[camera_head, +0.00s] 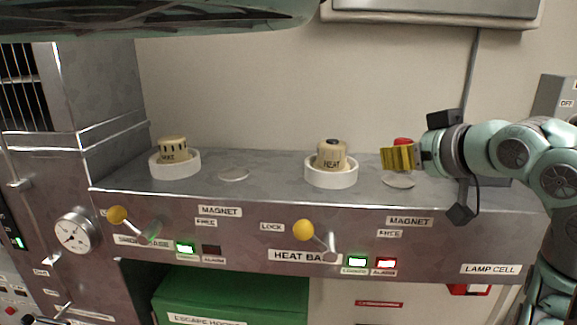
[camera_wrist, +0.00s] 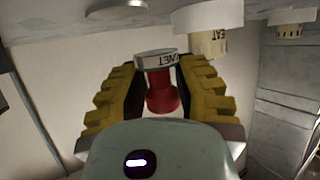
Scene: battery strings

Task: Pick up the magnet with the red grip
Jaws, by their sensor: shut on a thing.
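The magnet (camera_wrist: 155,62) has a pale labelled base and a red grip (camera_wrist: 162,95). It sits between the yellow ridged fingers of my gripper (camera_wrist: 160,88) in the wrist view, which looks upside down. In the head view my gripper (camera_head: 400,158) is above the right end of the metal ledge, and only a bit of the red grip (camera_head: 403,141) shows over the fingers. The fingers are shut on the grip. The magnet's base appears clear of the ledge in the wrist view; in the head view the fingers hide it.
A pale round disc (camera_head: 398,181) lies on the ledge below my gripper. The HEAT knob (camera_head: 331,158) in its white ring is left of it. Another disc (camera_head: 234,174) and knob (camera_head: 173,150) are farther left. Yellow-balled levers (camera_head: 303,230) stick out in front.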

